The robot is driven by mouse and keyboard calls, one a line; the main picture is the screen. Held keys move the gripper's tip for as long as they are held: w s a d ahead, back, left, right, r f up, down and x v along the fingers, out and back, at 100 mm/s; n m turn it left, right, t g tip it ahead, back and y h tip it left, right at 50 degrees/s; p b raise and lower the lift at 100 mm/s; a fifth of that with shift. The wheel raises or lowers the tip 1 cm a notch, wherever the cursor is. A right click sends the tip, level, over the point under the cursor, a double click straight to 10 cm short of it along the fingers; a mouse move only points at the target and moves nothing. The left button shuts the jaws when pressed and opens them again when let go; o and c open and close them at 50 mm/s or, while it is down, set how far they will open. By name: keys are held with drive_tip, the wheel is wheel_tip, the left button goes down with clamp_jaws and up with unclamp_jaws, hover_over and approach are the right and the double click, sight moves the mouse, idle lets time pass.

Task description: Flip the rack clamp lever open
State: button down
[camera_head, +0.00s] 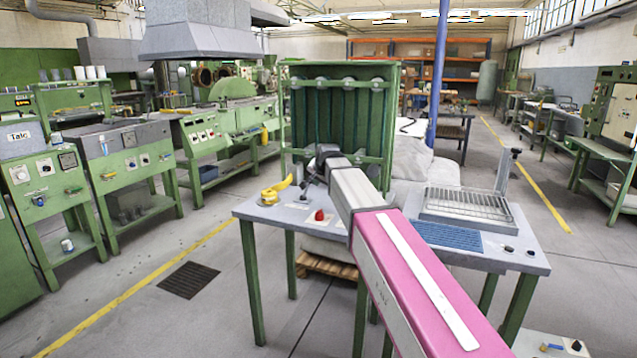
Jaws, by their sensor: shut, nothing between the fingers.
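A metal wire rack (468,207) lies at the right end of the grey worktable (350,226). An upright grey bar (503,172) with a dark knob at its top stands at the rack's back right corner; it may be the clamp lever, but I cannot tell for sure. A yellow piece with a raised handle (269,197) sits at the table's left end. My gripper (304,187) is small and dark at the far end of my pink and white arm. It is shut and empty, just right of the yellow piece and far left of the rack.
A red button (319,215) is on the table's left part. A blue ribbed mat (447,236) lies in front of the rack, with small dark knobs (508,249) near the right front edge. A green frame (343,115) stands behind the table. My arm crosses over the table's middle.

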drive_tip(key=shift+w+a+r+h, duration=0.15)
drive_tip(key=shift+a+r+h, duration=0.05)
drive_tip(key=shift+a+h, duration=0.1)
drive_tip(key=shift+a, duration=0.1)
drive_tip(key=shift+w+a+r+n+g+h, duration=0.15)
drive_tip(key=shift+w+a+r+g+h, duration=0.1)
drive_tip(key=shift+a+h, duration=0.15)
drive_tip(key=shift+w+a+r+n+g+h, duration=0.15)
drive_tip(key=shift+a+r+h, duration=0.1)
drive_tip(key=shift+a+h, duration=0.1)
drive_tip(key=w+a+n+g+h, duration=0.1)
drive_tip(key=w+a+h, duration=0.1)
drive_tip(key=a+h, duration=0.2)
drive_tip(key=shift+a+r+g, duration=0.4)
drive_tip(key=shift+a, duration=0.8)
drive_tip(key=shift+w+a+h, duration=0.1)
drive_tip(key=shift+h, duration=0.15)
